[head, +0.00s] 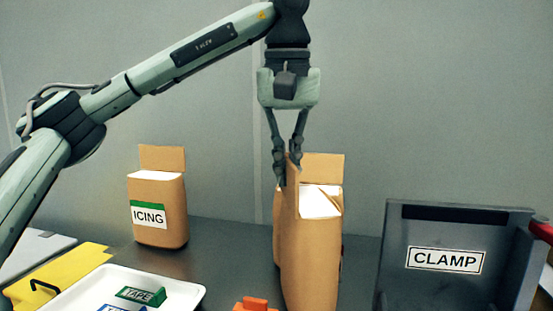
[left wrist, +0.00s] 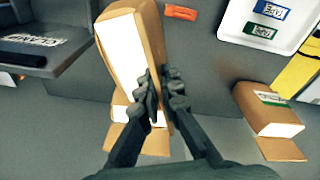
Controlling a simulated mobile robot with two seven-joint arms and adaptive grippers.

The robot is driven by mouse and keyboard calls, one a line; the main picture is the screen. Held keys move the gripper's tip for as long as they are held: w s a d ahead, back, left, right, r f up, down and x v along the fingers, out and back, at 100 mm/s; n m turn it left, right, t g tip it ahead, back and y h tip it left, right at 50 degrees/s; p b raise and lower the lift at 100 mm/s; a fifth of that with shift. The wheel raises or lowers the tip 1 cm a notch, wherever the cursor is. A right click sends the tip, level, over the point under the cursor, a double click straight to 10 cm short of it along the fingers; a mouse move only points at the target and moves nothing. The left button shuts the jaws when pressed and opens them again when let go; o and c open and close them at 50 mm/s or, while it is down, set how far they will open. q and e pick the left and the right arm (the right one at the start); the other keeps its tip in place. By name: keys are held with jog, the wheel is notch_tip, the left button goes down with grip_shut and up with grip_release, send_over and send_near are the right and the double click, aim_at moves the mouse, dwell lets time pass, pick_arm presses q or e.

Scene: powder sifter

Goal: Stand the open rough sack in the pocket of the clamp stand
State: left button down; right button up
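A brown open sack (head: 312,260) stands in the middle of the head view, and its white top also shows in the left wrist view (left wrist: 122,48). No label shows on it, so I cannot tell for sure that it is the rough sack. My left gripper (head: 290,170) points down with its fingers closed on the sack's upper edge; they also show in the left wrist view (left wrist: 164,92). Whether its base touches the table is hidden. The dark grey clamp stand (head: 400,265), labelled CLAMP, is at the right, apart from the sack. My right gripper is out of view.
Another sack with a raised flap (head: 325,166) stands close behind the held one, mostly hidden. A sack labelled ICING (head: 172,210) stands at the left. A white tray (head: 75,290) with TAPE blocks, a yellow item (head: 60,272) and an orange piece (head: 255,304) are in front.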

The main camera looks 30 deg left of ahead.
aim_at(286, 200)
pick_arm(q)
jog(key=shift+f, duration=1.6)
jog(key=shift+f, duration=0.1)
jog(key=c, duration=1.7)
grip_release()
jog(key=shift+f, duration=0.1)
jog(key=r, duration=0.3)
jog(key=s+r, duration=0.1)
jog(key=r, duration=0.7)
jog(key=shift+s+d+r, duration=0.15)
jog(key=shift+d, duration=0.15)
jog(key=shift+o, duration=0.3)
jog(key=shift+r, duration=0.4)
